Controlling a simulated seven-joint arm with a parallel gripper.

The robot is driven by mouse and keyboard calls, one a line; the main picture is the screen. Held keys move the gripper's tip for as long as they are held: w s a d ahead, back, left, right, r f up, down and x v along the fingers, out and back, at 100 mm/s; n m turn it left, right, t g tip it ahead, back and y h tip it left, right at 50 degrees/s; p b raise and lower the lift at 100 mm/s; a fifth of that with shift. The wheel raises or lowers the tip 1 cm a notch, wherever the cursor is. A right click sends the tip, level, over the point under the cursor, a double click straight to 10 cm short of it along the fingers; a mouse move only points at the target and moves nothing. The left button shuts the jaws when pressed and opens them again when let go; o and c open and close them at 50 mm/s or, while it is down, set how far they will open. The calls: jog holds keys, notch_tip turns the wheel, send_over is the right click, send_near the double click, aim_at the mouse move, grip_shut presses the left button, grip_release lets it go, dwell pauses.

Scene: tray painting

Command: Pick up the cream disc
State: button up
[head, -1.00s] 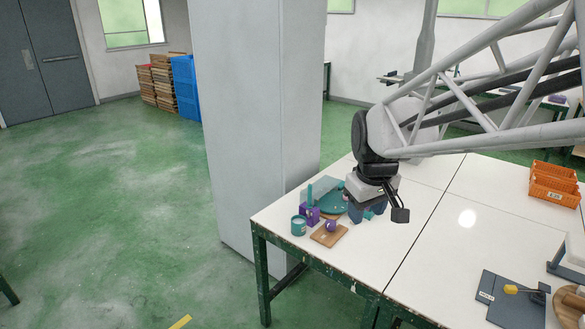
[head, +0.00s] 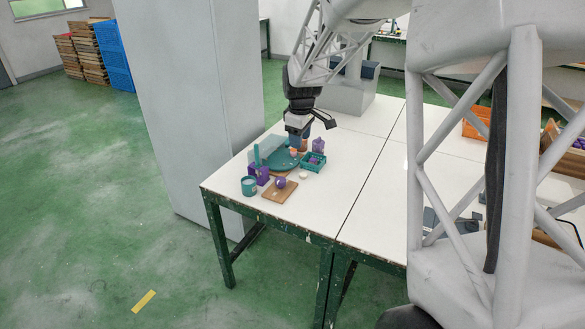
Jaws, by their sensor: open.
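A small cream disc (head: 303,175) lies flat on the white table, just in front of a green box (head: 314,162) and to the right of a wooden board (head: 279,190). My gripper (head: 298,149) points down above the right side of a round teal tray (head: 279,161), behind and slightly left of the disc. Its jaws are small in the view and stand apart; the disc is not between them. A small orange thing shows at the fingertips, and I cannot tell whether it touches them.
A purple ball (head: 281,183) rests on the wooden board. A purple holder (head: 259,174), a teal cup (head: 249,186) and an upright teal post (head: 257,156) stand to the left. A purple block (head: 319,145) stands behind the green box. The table front right of the disc is clear.

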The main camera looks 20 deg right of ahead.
jog(key=w+d+f+n, duration=0.3)
jog(key=w+d+f, duration=0.1)
jog(key=w+f, duration=0.6)
jog(key=n+g, duration=0.1)
jog(key=n, duration=0.2)
send_over(303, 174)
notch_tip(303, 174, down, 11)
jog(key=shift+f, duration=0.1)
jog(key=shift+s, duration=0.1)
jog(key=shift+f, duration=1.3)
jog(key=shift+f, duration=2.6)
